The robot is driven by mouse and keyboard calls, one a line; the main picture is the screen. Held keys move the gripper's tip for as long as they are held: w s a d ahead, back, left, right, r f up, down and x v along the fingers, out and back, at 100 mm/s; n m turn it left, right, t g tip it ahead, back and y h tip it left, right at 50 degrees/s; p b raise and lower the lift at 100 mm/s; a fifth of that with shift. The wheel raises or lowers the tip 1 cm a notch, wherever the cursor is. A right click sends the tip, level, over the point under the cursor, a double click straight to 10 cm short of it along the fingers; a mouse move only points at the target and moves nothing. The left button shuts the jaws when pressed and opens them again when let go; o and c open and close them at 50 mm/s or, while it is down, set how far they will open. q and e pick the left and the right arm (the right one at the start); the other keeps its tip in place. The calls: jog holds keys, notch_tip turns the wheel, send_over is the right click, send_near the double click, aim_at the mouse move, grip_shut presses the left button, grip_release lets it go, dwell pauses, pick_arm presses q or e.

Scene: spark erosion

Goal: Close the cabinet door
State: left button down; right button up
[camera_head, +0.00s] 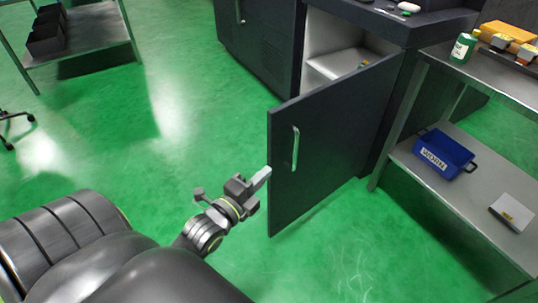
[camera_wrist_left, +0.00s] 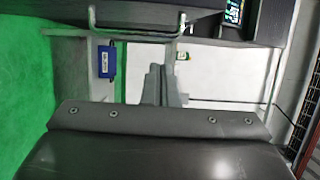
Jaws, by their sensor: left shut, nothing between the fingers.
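The dark grey cabinet door (camera_head: 335,140) stands open in the head view, swung out toward me. It has a pale bar handle (camera_head: 295,148) near its free edge. The open cabinet shows a light interior with a shelf (camera_head: 345,62) behind the door. My left gripper (camera_head: 266,176) is shut and empty, its tip right at the door's free edge; I cannot tell whether it touches. In the left wrist view its shut fingers (camera_wrist_left: 162,84) show at the middle, with a bar handle (camera_wrist_left: 150,32) above. My right gripper is not in view.
A metal table (camera_head: 450,195) at the right holds a blue bin (camera_head: 443,154) on its lower shelf and a green bottle (camera_head: 463,48) on top. Another metal table (camera_head: 85,45) stands at the far left. The green floor (camera_head: 170,120) left of the door is clear.

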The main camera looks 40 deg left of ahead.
aim_at(274, 145)
pick_arm(q)
jog(key=shift+w+a+p, duration=0.1)
jog(key=shift+w+a, duration=0.55)
jog(key=shift+w, duration=1.1)
jog(key=shift+w+a+p, duration=0.15)
jog(key=shift+w+a, duration=0.45)
jog(key=shift+w, duration=1.1)
jog(key=shift+w+a+p, duration=0.1)
jog(key=shift+w+a, duration=0.55)
jog(key=shift+w, duration=1.1)
